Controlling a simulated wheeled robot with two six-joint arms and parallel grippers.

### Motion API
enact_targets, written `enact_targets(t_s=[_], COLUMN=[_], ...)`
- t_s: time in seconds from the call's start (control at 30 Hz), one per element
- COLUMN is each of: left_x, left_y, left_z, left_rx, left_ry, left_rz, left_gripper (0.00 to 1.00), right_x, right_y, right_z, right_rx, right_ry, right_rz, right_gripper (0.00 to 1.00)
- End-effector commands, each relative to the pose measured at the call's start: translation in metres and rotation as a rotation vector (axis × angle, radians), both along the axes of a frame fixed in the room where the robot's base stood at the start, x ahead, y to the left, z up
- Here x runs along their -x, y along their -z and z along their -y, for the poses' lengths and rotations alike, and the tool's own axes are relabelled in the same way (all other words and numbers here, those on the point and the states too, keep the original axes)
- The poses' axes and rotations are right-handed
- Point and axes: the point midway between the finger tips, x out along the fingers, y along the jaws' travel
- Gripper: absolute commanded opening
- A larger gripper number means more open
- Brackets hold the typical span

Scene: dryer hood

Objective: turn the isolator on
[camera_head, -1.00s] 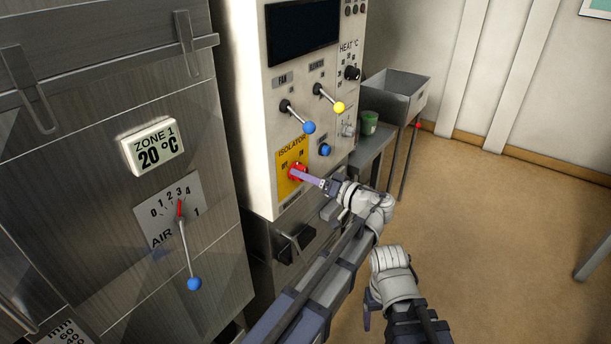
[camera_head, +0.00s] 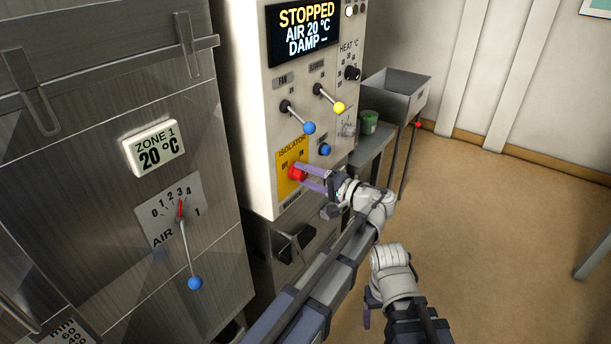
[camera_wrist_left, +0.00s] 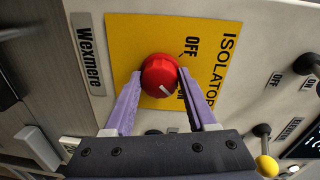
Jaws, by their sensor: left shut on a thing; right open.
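The isolator is a red round knob (camera_head: 297,172) on a yellow plate (camera_head: 284,160) at the lower part of the control panel. In the left wrist view the red knob (camera_wrist_left: 158,76) has a white mark pointing down and right, towards the ON lettering, which a finger partly covers. My left gripper (camera_head: 306,177) is at the knob, its two purple fingers on either side of it, shut on it. The fingers (camera_wrist_left: 155,90) also show in the left wrist view. My right gripper (camera_head: 368,308) hangs low at the bottom, away from the panel, its fingers partly hidden.
The panel display (camera_head: 304,30) is lit and reads STOPPED, AIR 20 °C. A blue-tipped lever (camera_head: 309,128) and a yellow-tipped lever (camera_head: 339,107) stick out above the isolator. A metal basin (camera_head: 395,97) stands behind.

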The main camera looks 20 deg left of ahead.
Motion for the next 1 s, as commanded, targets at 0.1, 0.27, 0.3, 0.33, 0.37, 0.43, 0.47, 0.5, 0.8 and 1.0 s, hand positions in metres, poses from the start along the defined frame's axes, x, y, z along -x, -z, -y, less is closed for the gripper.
enact_targets(t_s=[0.1,0.27,0.3,0.33,0.37,0.43,0.47,0.5,0.8,1.0], left_x=[-0.0002,-0.0001,-0.0001,-0.0001,-0.0001,-0.0001,-0.0001,0.0,-0.0001,-0.0001], left_y=[0.0006,0.0007,0.0007,0.0007,0.0007,0.0007,0.0007,0.0007,0.0004,0.0002], left_z=[0.0004,0.0004,0.0004,0.0004,0.0004,0.0004,0.0004,0.0005,0.0004,0.0001], left_rx=[-0.006,-0.012,-0.012,-0.013,-0.013,-0.013,-0.013,-0.013,-0.014,-0.014], left_ry=[0.0,0.001,0.001,0.001,0.001,0.001,0.001,0.001,0.001,0.001], left_rz=[-0.027,-0.042,-0.043,-0.044,-0.045,-0.045,-0.045,-0.045,-0.044,-0.043], left_gripper=[0.01,0.01,0.01,0.01,0.01,0.01,0.01,0.01,0.74,0.87], right_x=[0.0,0.0,0.0,0.0,0.0,0.0,0.0,0.0,0.0,0.0], right_y=[0.0,-0.0001,-0.0001,-0.0001,-0.0001,-0.0001,0.0,0.0,-0.0001,-0.0001], right_z=[0.0,0.0,0.0,0.0,0.0,0.0,0.0,0.0,0.0,0.0], right_rx=[0.0,0.0,0.0,0.0,0.0,0.0,0.0,0.0,0.0,0.0], right_ry=[0.0,0.0,0.0,0.0,0.0,0.0,0.0,0.0,0.0,0.0], right_rz=[0.0,0.0,0.0,0.0,0.0,0.0,0.0,0.0,0.0,0.0], right_gripper=[0.75,0.75,0.75,0.75,0.75,0.75,0.75,0.75,0.75,0.75])
